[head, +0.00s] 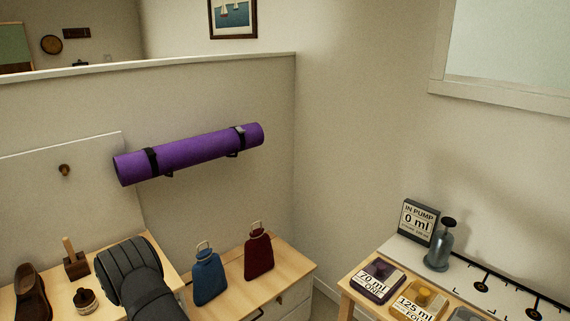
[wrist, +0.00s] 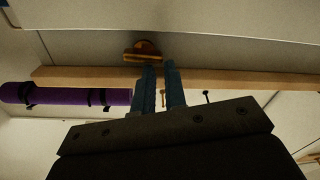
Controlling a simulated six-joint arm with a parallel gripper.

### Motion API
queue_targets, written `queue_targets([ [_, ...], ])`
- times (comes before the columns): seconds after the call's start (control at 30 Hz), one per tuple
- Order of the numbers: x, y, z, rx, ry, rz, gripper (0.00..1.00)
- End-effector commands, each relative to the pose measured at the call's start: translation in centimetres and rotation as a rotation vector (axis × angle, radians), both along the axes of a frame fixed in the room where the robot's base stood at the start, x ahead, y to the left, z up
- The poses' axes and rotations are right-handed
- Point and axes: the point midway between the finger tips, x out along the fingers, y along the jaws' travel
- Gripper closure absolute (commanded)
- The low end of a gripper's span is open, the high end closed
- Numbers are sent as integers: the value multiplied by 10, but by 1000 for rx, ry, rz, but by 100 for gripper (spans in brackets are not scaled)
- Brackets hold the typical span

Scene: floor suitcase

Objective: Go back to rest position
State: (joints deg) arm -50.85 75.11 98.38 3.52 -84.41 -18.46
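My gripper (wrist: 160,68) shows in the wrist view as two blue fingers reaching up from a dark body. A narrow gap shows between the fingers, and I see nothing held in it. A brown wooden object (wrist: 143,51) appears just beyond the fingertips, against a pale surface. I cannot tell how far it is from them. The head view does not show the fingers. A dark grey ribbed part of my arm appears there at the lower left, in front of the wooden bench.
A purple rolled mat (head: 190,153) hangs on the wall. A blue bottle (head: 209,277) and a dark red one (head: 258,254) stand on a wooden cabinet. A brown shoe (head: 32,291) is at the left. A pump bottle (head: 439,247) and labelled blocks (head: 378,280) are on the right table.

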Motion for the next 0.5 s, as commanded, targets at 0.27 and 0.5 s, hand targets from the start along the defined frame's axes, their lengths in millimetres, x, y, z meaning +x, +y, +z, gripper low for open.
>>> queue_targets([
  [0.27, 21, -9, -8, 112, 149, -51, 69],
  [0.5, 20, -9, -7, 148, 183, -48, 69],
])
